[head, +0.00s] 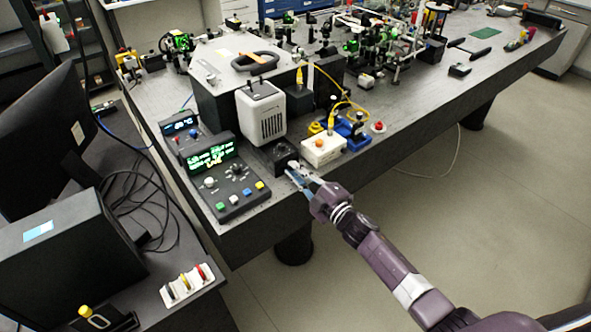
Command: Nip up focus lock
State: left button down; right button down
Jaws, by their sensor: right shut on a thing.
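My right gripper (294,171) reaches in from the lower right to the front edge of the bench. Its fingers are shut at the front of a small black block (282,152), below a white vented unit (262,112). A small pale part, seemingly the focus lock (292,164), is at the fingertips. The fingers mostly hide it, and its exact shape and position are too small to tell. My left gripper is not in view.
A control box with a green display (228,178) stands left of the block. A white box with an orange button (323,149) and blue holders (352,132) stand to its right. Optics crowd the bench's back (375,40). The floor at right (480,220) is clear.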

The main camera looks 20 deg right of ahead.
jog(key=shift+m+p, duration=0.3)
jog(key=shift+m, duration=1.3)
jog(key=shift+f, duration=0.1)
jog(key=c, duration=2)
grip_release()
jog(key=shift+o, duration=0.2)
jog(key=shift+s+d, duration=0.1)
jog(key=shift+s, duration=0.05)
jog(key=v, duration=1.1)
jog(key=shift+s, duration=0.4)
jog(key=shift+d, duration=0.1)
